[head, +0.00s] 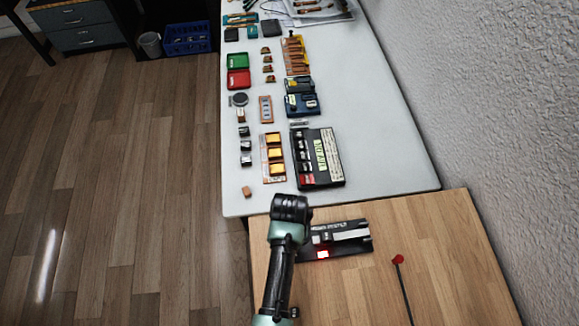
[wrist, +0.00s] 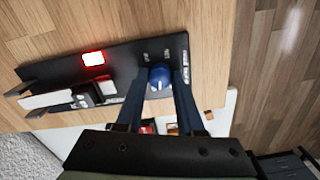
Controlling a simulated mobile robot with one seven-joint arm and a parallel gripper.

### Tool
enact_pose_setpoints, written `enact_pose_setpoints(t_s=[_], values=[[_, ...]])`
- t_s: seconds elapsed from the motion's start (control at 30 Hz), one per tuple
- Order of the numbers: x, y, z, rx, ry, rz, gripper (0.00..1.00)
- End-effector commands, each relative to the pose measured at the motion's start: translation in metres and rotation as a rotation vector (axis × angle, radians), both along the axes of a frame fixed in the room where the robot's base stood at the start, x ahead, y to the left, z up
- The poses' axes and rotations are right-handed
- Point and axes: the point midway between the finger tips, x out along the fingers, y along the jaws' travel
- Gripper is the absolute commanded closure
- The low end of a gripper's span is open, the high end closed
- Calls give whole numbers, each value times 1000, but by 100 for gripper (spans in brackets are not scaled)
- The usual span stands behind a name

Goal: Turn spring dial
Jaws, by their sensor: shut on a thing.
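The spring dial (wrist: 160,77) is a round blue knob with a white mark, seen in the wrist view at one end of a black panel (wrist: 130,58). My gripper (wrist: 160,84) has one dark finger on each side of the dial and is shut on it. In the head view the black panel (head: 362,246) lies on the wooden bench, and my arm hides the dial there. A red lamp (wrist: 93,58) glows on the panel; it also shows in the head view (head: 322,254). Small labels beside the dial are too blurred to read.
A long white table (head: 390,150) beyond the wooden bench (head: 440,270) carries trays, blocks and small devices. A thin rod with a red knob (head: 398,260) stands right of the panel. A wall runs along the right side.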

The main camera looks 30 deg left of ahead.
Motion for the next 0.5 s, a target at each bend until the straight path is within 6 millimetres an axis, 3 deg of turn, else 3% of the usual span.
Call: enact_pose_setpoints(t_s=[0.3, 0.33, 0.5], values=[[1, 0, 0, 1, -2, -21, 100], [1, 0, 0, 1, -2, -20, 62], [1, 0, 0, 0, -1, -20, 33]])
